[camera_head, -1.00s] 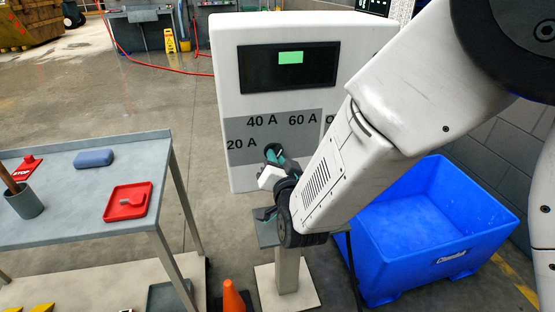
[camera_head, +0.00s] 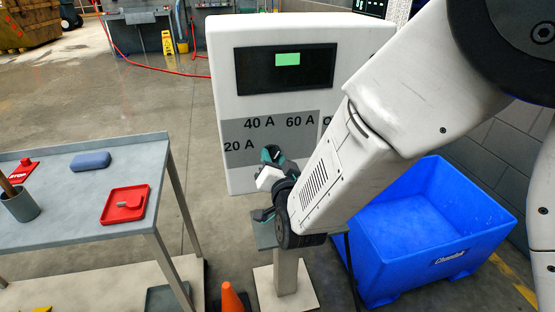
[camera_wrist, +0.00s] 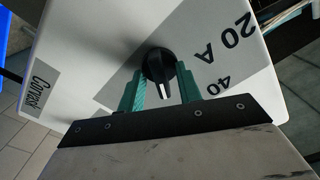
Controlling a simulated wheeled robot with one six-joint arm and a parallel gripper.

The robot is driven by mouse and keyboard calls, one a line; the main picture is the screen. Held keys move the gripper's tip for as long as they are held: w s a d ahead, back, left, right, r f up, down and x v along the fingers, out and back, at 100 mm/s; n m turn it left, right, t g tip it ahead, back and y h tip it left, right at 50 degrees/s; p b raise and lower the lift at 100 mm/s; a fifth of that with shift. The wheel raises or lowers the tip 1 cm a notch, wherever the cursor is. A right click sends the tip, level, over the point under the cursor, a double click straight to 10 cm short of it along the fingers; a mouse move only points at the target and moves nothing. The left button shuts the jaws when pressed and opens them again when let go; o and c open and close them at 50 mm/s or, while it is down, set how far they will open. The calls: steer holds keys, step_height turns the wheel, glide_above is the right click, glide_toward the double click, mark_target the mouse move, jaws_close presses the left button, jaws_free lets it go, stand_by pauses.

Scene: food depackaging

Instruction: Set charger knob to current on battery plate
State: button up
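The charger (camera_head: 222,60) is a white cabinet with a dark screen lit by a green patch. Its grey panel reads 20 A, 40 A and 60 A, with another label cut off by my arm. In the wrist view the black charger knob (camera_wrist: 157,63) has a white pointer mark, pointing down in that picture, toward my gripper's base. My gripper (camera_wrist: 161,80) has its green fingers apart, one on each side of the knob. Whether they touch it is unclear. In the head view my gripper (camera_head: 271,165) is in front of the panel and hides the knob. I cannot identify a battery plate.
A grey table (camera_head: 80,232) at left holds a red tray (camera_head: 112,213), a blue block (camera_head: 90,161), a red STOP piece (camera_head: 22,172) and a grey cup (camera_head: 22,204). A blue bin (camera_head: 455,262) stands at right. An orange cone (camera_head: 232,298) is on the floor near the front.

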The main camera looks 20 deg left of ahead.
steer(key=v, duration=0.7)
steer(key=shift+s+d, duration=0.2)
steer(key=shift+s, duration=0.15)
steer(key=s+d+f+n+g+h, duration=0.4)
steer(key=s+f+g, duration=0.2)
steer(key=f+g, duration=0.35)
steer(key=s+d+r+m+g+h, duration=0.1)
steer(key=s+d+r, duration=0.3)
steer(key=d, duration=0.8)
steer(key=s+d+r+m+g+h, duration=0.1)
steer(key=s+d+r+g+h, duration=0.1)
steer(key=s+d+r, duration=0.3)
steer(key=s+d+r+m+g+h, duration=0.1)
steer(key=s+d+r, duration=0.4)
steer(key=d, duration=1.5)
step_height(320, 180, up, 5)
steer(key=shift+r+m+h, duration=0.1)
steer(key=shift+m+h, duration=0.5)
steer(key=shift+h, duration=0.2)
